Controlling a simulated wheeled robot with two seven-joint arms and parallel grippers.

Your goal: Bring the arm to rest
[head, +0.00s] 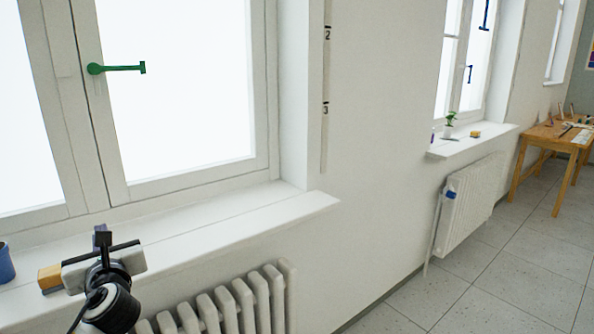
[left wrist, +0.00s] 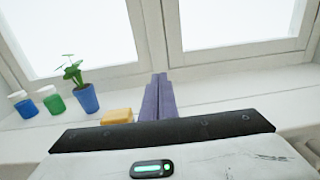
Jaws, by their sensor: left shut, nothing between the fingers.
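My left gripper (head: 102,236) is at the lower left of the head view, in front of the near windowsill (head: 215,222). In the left wrist view its two purple-grey fingers (left wrist: 158,97) are together, with nothing between them. They point toward the sill and the window. My right gripper is in neither view.
A yellow sponge-like block (left wrist: 117,115) lies on the sill left of the fingers, beside a blue pot with a plant (left wrist: 86,98) and green (left wrist: 54,103) and blue (left wrist: 24,106) jars. A radiator (head: 225,303) is below the sill. The floor (head: 500,268) at right is clear.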

